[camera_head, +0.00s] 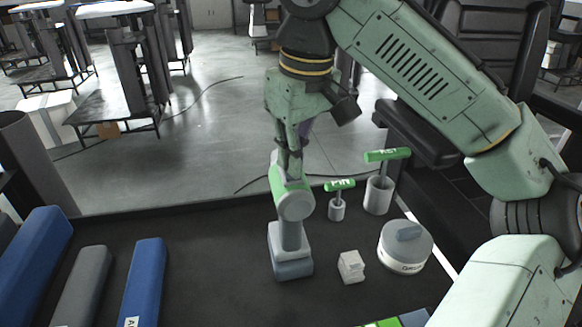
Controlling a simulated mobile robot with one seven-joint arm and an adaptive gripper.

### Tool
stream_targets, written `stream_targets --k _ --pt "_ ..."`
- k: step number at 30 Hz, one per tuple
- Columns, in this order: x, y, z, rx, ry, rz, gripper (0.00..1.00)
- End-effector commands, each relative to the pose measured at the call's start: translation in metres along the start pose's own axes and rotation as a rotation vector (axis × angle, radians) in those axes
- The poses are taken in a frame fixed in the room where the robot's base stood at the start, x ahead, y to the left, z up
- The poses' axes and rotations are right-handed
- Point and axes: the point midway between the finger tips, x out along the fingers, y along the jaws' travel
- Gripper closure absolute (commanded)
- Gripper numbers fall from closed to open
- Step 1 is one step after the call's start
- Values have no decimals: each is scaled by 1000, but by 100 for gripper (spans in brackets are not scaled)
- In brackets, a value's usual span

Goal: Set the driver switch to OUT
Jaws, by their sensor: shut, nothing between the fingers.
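A driver (292,225) with a green and grey head stands upright on its grey base on the dark bench, in the middle of the head view. Its switch cannot be made out, and I cannot read its setting. My gripper (290,165) points down at the top of the driver's head. Its fingers are shut with nothing held between them. The fingertips overlap the green part of the head in this view; I cannot tell whether they touch it.
Right of the driver are two green T-handles (340,185) (388,155) in grey cups, a small white block (351,267) and a round grey knobbed unit (405,246). Blue (146,280) and grey (82,285) bars lie at left. Bench between them and the driver is clear.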

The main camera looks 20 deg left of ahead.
Motion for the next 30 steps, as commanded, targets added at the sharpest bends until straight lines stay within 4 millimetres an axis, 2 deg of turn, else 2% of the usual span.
stream_targets --k 24,30 --pt "-59 0 -9 2 0 2 100" --pt "-69 0 -10 0 0 0 100"
